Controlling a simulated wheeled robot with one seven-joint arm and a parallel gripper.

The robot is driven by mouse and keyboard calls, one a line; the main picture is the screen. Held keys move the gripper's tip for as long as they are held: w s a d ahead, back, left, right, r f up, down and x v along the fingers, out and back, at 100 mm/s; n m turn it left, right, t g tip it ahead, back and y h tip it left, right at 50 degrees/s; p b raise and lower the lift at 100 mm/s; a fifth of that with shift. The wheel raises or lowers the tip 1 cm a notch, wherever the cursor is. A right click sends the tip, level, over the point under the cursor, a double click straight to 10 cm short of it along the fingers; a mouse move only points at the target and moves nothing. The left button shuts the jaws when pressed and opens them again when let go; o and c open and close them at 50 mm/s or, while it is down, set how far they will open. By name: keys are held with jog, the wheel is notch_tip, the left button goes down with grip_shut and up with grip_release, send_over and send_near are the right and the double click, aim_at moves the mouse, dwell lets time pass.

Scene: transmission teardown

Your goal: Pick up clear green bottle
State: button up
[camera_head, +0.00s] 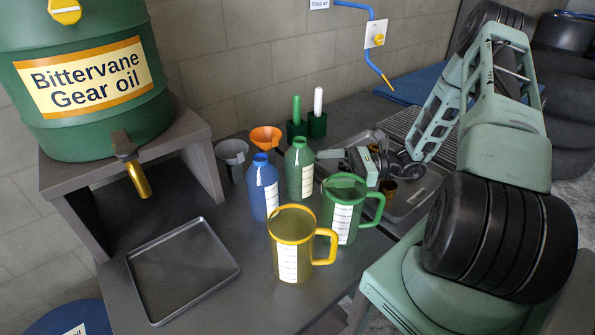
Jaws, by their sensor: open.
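A green bottle (300,168) with a narrow neck and a white label strip stands upright on the grey bench, just right of a similar blue bottle (263,188). A clear green jug (345,208) with a handle and label stands in front and to the right. A clear yellow jug (292,243) stands nearer the front. My gripper (336,157) is open, behind the green jug and to the right of the green bottle. It appears empty and apart from the bottle; the jug's rim lies close to its lower side, and its fingers show only small.
A grey funnel (232,152) and an orange funnel (266,137) stand behind the bottles. Green holders carry green and white-handled tools (318,103). A grey parts tray (408,205) lies under my arm. An empty drip tray (182,268) sits below the oil drum (80,75).

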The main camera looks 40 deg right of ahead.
aim_at(297, 167)
jog(key=x, duration=0.3)
jog(key=shift+a+r+p, duration=0.1)
jog(key=shift+p, duration=0.3)
jog(key=p+x, duration=0.1)
jog(key=x, duration=0.1)
jog(key=p+x, duration=0.1)
jog(key=x, duration=0.1)
jog(key=shift+w+a, duration=0.1)
jog(key=shift+w, duration=0.45)
jog(key=shift+w+a, duration=0.2)
jog(key=shift+a, duration=0.1)
jog(key=shift+c, duration=0.3)
jog(key=c, duration=1)
